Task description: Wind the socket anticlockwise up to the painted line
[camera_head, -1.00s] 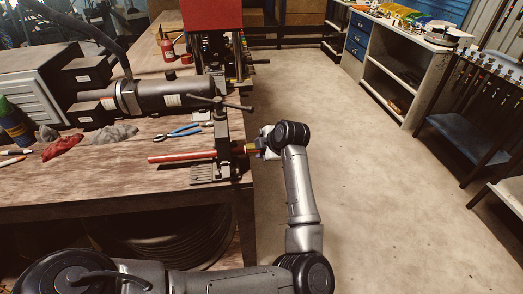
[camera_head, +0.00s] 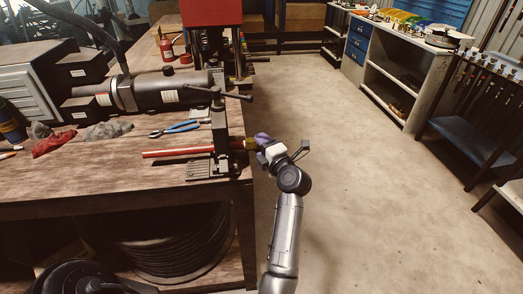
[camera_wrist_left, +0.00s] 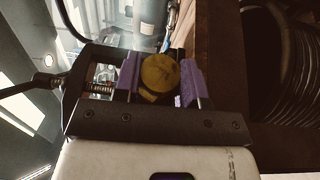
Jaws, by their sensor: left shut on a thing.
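The brass-coloured socket (camera_head: 250,144) sits at the right end of the red hose (camera_head: 178,152), just past the bench edge. The hose lies level through the dark clamp (camera_head: 221,140). My left gripper (camera_head: 261,141), with purple fingers, is shut on the socket from the right. In the left wrist view the socket's round end (camera_wrist_left: 160,73) sits between the purple fingers of my left gripper (camera_wrist_left: 160,82). I cannot make out the painted line. My right gripper is not in view.
The wooden bench (camera_head: 110,182) carries blue-handled pliers (camera_head: 183,128), a red rag (camera_head: 54,143) and a grey cylinder machine (camera_head: 160,92). The clamp's long handle (camera_head: 220,92) stands above the hose. The floor (camera_head: 360,190) right of the bench is clear.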

